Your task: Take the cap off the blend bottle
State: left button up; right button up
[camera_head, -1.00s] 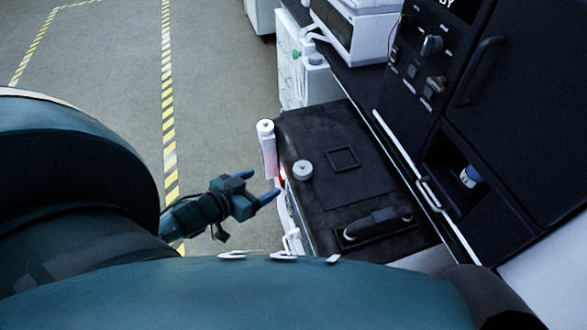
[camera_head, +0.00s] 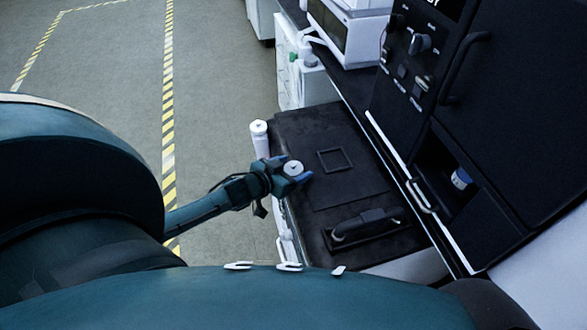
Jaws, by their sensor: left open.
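A round white cap (camera_head: 293,168) with a small dark centre shows from above, near the left edge of the black worktop. The bottle under it is hidden, so I cannot read whether it is the blend bottle. My left gripper (camera_head: 290,169) is open, with its blue fingertips on either side of the cap in the picture. I cannot tell whether they touch it. My right gripper is not in view.
A white cylinder (camera_head: 260,140) stands at the worktop's left edge, just beyond the gripper. A square outline (camera_head: 335,160) and a dark handle-like bar (camera_head: 368,224) are on the black worktop (camera_head: 350,190). A blue-and-white bottle (camera_head: 460,179) sits in the cabinet niche.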

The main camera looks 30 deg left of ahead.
pick_arm(q)
jog(key=shift+w+f, duration=0.2)
jog(key=shift+w, duration=0.25)
jog(key=shift+d, duration=0.1)
jog(key=c, duration=1.1)
